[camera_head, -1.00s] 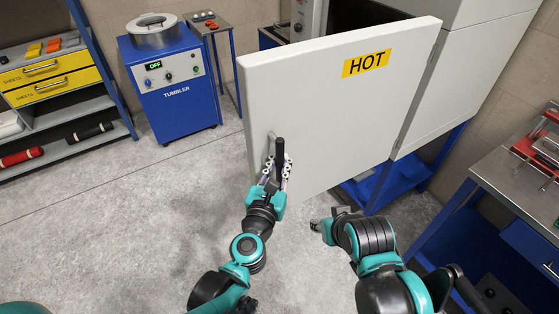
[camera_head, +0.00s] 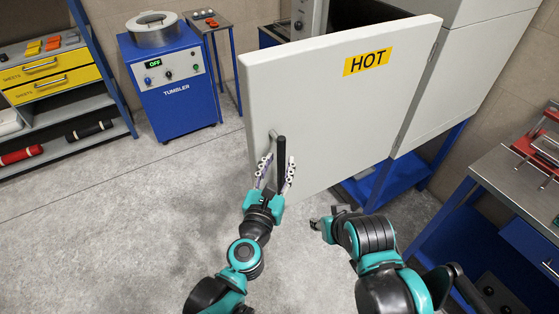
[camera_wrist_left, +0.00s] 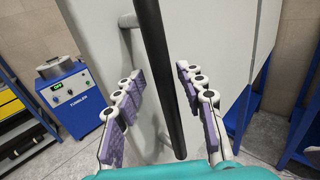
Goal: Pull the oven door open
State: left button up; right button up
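The oven door (camera_head: 335,105) is a large pale panel with a yellow HOT label (camera_head: 366,64). It stands swung out from the oven (camera_head: 445,85). A black upright handle (camera_head: 281,160) is on its left side; in the left wrist view the handle (camera_wrist_left: 158,80) runs between the two finger pads. My left gripper (camera_head: 275,172) is open around the handle, with clear gaps on both sides in the left wrist view (camera_wrist_left: 157,100). My right gripper (camera_head: 317,225) is low, right of the door's lower corner; its fingers are too small to judge.
A blue tumbler (camera_head: 172,88) stands behind, left of the door. A shelf rack with yellow drawers (camera_head: 55,85) is at far left. A metal-topped workbench (camera_head: 510,180) stands at right. Open grey floor (camera_head: 110,220) lies left and in front.

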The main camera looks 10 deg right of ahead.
pick_arm(q)
jog(key=v, duration=0.6)
jog(key=shift+s+a, duration=0.1)
jog(key=shift+a, duration=0.05)
jog(key=m, duration=0.3)
jog(key=r+m+h, duration=0.1)
jog(key=m, duration=0.2)
jog(key=w+r+m, duration=0.1)
jog(key=m, duration=0.2)
jog(key=shift+a+r+g+h, duration=0.1)
jog(key=shift+r+g+h, duration=0.05)
jog(key=shift+g+h, duration=0.25)
jog(key=s+a+f+m+g+y, duration=0.2)
jog(key=a+f+m+g+y, duration=0.1)
jog(key=a+m, duration=0.4)
jog(key=s+a+f+m+g+y, duration=0.3)
jog(key=a+f+m, duration=0.1)
jog(key=a+m, duration=0.4)
jog(key=s+a+f+m+g+y, duration=0.2)
jog(key=a+f+m, duration=0.2)
jog(key=a+m, duration=0.3)
jog(key=shift+s+a+g+y, duration=0.35)
jog(key=shift+g+y, duration=0.05)
